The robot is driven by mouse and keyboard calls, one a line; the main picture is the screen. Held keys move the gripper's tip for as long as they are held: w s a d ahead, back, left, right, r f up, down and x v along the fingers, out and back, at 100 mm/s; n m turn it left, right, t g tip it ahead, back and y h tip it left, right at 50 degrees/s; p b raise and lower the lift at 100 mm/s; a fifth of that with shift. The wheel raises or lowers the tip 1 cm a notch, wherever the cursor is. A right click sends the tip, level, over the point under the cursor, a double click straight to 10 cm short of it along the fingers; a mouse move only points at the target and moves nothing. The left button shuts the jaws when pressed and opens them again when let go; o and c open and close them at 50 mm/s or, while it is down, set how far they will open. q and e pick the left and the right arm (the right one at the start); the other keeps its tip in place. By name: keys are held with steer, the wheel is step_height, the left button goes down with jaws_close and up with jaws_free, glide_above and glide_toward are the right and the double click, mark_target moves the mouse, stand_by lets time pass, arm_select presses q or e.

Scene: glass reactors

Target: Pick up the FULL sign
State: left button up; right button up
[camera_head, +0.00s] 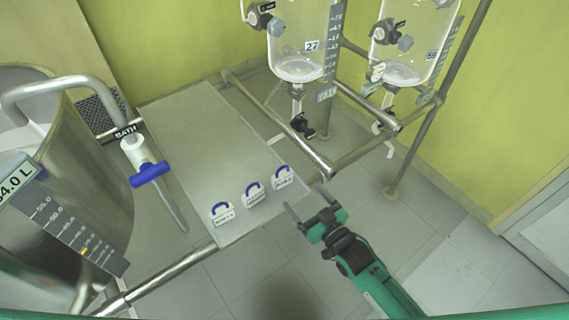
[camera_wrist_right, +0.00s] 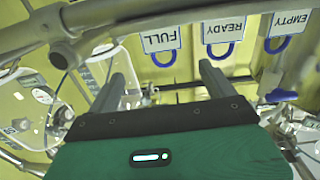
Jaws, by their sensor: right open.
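Three white signs with blue loop handles stand in a row near the front edge of a grey metal platform (camera_head: 200,125). In the wrist view their labels read FULL, READY and EMPTY. The FULL sign (camera_wrist_right: 161,38) is the left one there, matching the rightmost sign (camera_head: 283,180) in the head view. The READY sign (camera_head: 253,197) is in the middle and the EMPTY sign (camera_head: 221,214) is at the far end. My right gripper (camera_head: 306,198) is open and empty, just right of and below the FULL sign, apart from it. My left gripper is not in view.
Glass reactors (camera_head: 300,68) hang from a metal frame (camera_head: 315,155) behind and right of the platform. A large steel vessel (camera_head: 80,150) and a blue-handled BATH tap (camera_head: 150,173) stand at left. Tiled floor in front is open.

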mark_target(286, 177)
steer(key=x, duration=0.7)
steer(key=shift+a+r+p, duration=0.1)
steer(key=shift+r+p, duration=0.05)
steer(key=shift+p, duration=0.25)
steer(key=shift+w+a, duration=0.3)
steer(key=shift+w, duration=0.1)
steer(key=shift+w+a, duration=0.15)
steer(key=p+x, duration=0.1)
steer(key=x, duration=0.3)
steer(key=shift+w+a, duration=0.1)
steer(key=shift+a, duration=0.05)
steer(key=shift+w+a, duration=0.15)
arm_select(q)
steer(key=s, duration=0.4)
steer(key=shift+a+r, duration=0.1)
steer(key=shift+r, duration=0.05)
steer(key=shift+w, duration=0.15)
arm_select(e)
steer(key=shift+c, duration=0.4)
